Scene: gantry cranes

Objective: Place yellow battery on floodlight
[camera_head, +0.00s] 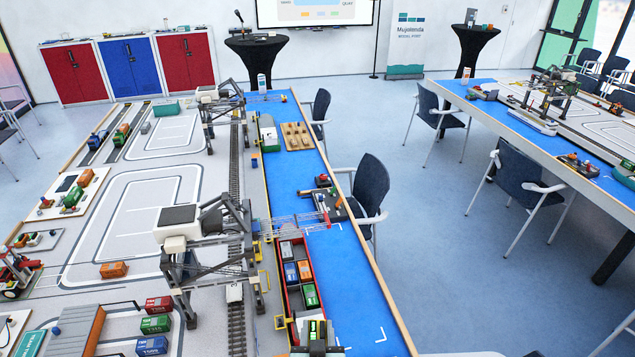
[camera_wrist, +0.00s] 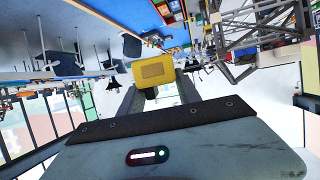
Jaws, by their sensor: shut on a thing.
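The yellow battery (camera_wrist: 153,72), a boxy block with a dark part beneath it, shows at the middle of the wrist view. My gripper (camera_wrist: 154,92) is shut on it, with a grey finger on either side. The wide grey body of my wrist fills the lower part of that view and hides what lies behind it. The wrist picture is turned over, with the floor and tables toward its top. I cannot pick out my gripper or the battery in the head view. I cannot tell any object in either view as the floodlight.
A long table holds model cranes (camera_head: 182,226), tracks and small containers (camera_head: 155,324). Chairs (camera_head: 370,190) stand beside the table.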

